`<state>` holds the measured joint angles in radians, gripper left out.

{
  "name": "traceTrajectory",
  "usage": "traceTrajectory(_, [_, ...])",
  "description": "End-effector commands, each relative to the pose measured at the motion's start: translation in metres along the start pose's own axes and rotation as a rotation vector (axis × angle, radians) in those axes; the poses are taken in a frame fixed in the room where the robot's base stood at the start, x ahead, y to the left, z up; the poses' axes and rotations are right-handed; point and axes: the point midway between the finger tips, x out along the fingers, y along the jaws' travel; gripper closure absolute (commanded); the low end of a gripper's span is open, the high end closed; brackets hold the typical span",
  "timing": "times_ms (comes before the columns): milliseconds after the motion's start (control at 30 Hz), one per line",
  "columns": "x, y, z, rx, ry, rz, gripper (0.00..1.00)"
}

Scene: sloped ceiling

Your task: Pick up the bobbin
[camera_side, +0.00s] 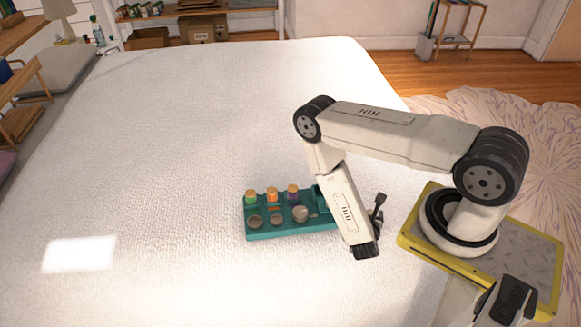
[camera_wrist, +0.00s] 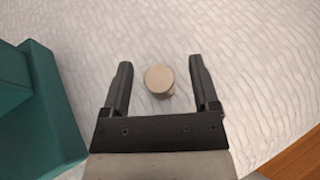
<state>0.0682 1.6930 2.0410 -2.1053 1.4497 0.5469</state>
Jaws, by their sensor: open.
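The bobbin (camera_wrist: 159,79) shows in the wrist view as a small beige round piece standing on the white bedspread, seen from above. My gripper (camera_wrist: 160,62) is open, with one dark finger on each side of it. Clear gaps show between the bobbin and both fingers. In the side view my gripper (camera_side: 377,211) is low over the bed, right of the teal rack, partly behind my forearm. I cannot make out this bobbin in the side view; my arm likely hides it.
The teal rack (camera_side: 262,235) stands left of my gripper, holding several bobbins with green, orange and purple thread (camera_side: 292,192) and round pieces in front. The rack's edge (camera_wrist: 40,110) is close on the left in the wrist view. The bed (camera_side: 150,150) further left is clear.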

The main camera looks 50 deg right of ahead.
Motion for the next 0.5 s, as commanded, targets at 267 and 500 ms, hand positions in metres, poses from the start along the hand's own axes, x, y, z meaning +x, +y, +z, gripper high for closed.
traceTrajectory(267, [-0.0001,0.0000,0.0000,0.000,0.000,0.000,0.29])
traceTrajectory(500, [-0.0002,0.0001,0.0001,0.000,0.000,0.000,1.00])
